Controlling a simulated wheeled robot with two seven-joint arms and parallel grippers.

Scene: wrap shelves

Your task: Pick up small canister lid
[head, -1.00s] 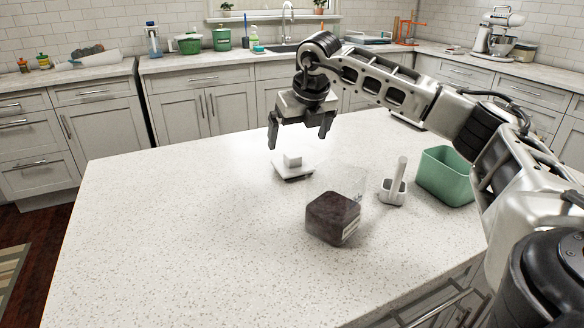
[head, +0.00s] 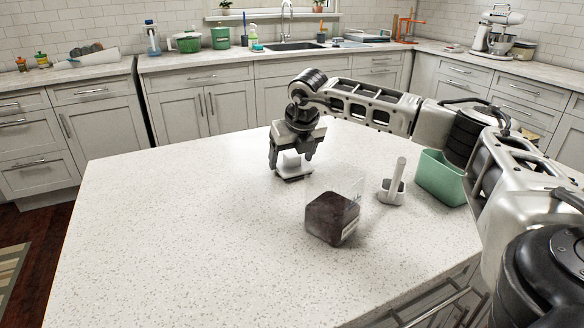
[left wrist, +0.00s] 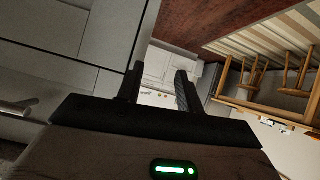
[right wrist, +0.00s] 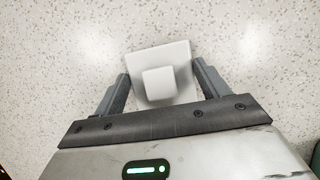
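The small canister lid is a white square plate with a raised block-like knob. It lies on the speckled island top in the head view (head: 293,176), and it also shows in the right wrist view (right wrist: 159,60). My right gripper (head: 292,163) is low over the lid, pointing down. In the right wrist view its two fingers (right wrist: 161,85) are open, one on each side of the lid's knob, with a gap visible on both sides. My left gripper (left wrist: 160,85) is away from the island, open and empty; it is not in the head view.
A dark brown block-like canister (head: 332,218) with a clear side stands in front of the lid. A white holder with an upright handle (head: 392,190) and a green bin (head: 440,178) stand to the right. The island's left side is clear.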

